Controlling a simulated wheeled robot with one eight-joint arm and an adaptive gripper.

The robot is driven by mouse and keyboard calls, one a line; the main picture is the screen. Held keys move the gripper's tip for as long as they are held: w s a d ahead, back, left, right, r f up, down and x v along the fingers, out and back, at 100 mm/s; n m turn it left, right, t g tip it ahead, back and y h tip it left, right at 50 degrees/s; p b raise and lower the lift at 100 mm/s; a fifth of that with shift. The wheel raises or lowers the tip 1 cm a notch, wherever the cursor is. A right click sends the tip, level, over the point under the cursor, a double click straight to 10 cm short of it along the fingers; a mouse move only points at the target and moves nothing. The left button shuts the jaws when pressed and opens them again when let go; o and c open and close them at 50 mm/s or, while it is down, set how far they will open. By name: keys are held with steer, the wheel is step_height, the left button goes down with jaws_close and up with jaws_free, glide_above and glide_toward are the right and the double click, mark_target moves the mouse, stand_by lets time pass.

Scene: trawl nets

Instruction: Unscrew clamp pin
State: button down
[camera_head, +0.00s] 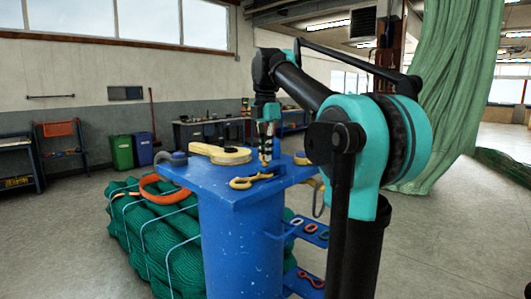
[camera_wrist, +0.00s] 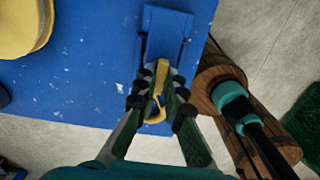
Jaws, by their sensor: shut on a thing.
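My gripper (camera_head: 266,158) points straight down over the blue stand's top (camera_head: 205,172), near its right side. In the wrist view my gripper (camera_wrist: 158,98) is shut, its dark pads on either side of a yellow clamp (camera_wrist: 160,72). The clamp lies by a raised blue bracket (camera_wrist: 166,35) at the stand's edge. The part held between the pads looks like the clamp pin, mostly hidden by the fingers. Its thread and how far it is screwed in cannot be seen.
A yellow block with a round disc (camera_head: 220,153) and a yellow hook (camera_head: 250,182) lie on the stand. Small shelves (camera_head: 310,232) with coloured links jut out on the right. A green net (camera_head: 445,90) hangs behind.

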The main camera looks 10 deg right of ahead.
steer(key=n, duration=0.6)
steer(key=shift+n, duration=0.3)
stand_by(0.4)
steer(key=c, duration=1.6)
jaws_free()
steer(key=shift+r, duration=0.1)
step_height(320, 180, up, 12)
steer(key=shift+f, duration=0.1)
steer(key=shift+s, duration=0.1)
